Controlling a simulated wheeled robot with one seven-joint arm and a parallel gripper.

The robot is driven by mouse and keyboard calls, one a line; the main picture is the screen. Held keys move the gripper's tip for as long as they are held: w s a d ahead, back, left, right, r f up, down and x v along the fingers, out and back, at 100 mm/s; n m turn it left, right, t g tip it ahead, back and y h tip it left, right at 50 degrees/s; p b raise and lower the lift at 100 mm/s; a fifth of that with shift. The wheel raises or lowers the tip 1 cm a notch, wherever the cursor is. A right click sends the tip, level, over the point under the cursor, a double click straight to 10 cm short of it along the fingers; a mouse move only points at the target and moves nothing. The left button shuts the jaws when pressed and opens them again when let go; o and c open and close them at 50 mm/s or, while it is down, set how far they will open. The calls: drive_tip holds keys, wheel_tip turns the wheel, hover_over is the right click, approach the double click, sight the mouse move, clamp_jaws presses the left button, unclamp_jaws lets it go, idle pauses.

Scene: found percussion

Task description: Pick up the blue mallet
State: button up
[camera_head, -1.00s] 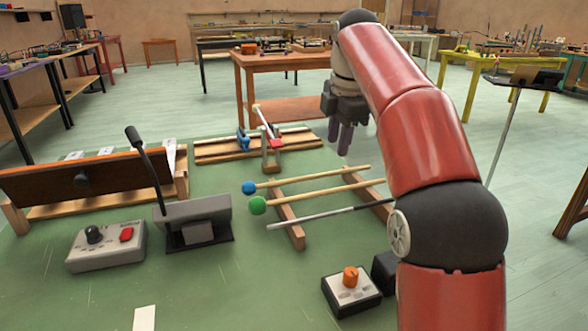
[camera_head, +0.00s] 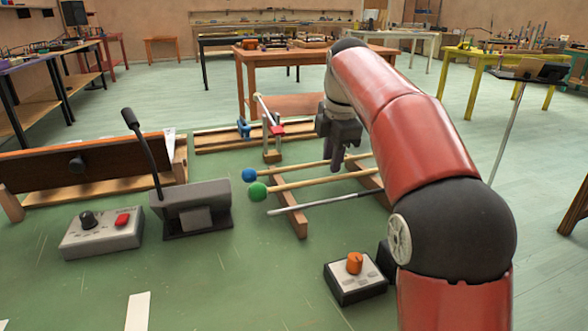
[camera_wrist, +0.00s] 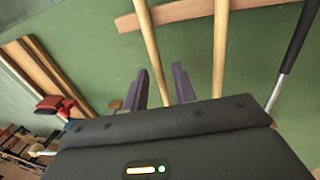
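The blue mallet (camera_head: 300,167) has a blue ball head at the left and a light wooden stick. It lies across two wooden rails, the farthest of three sticks. Its head is out of the wrist view, where its stick (camera_wrist: 150,45) runs between my fingers. My gripper (camera_head: 338,165) is open and empty, pointing down at the stick's middle; in the wrist view the gripper's fingers (camera_wrist: 161,88) stand on either side of the stick. The fingertips look close to the stick, but I cannot tell the exact gap.
The green mallet (camera_head: 258,192) lies parallel and close on the near side. A wooden frame with a red piece (camera_head: 277,130) stands behind. An orange-knob box (camera_head: 354,275) sits in front.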

clamp_jaws()
drive_tip(key=shift+r, duration=0.1)
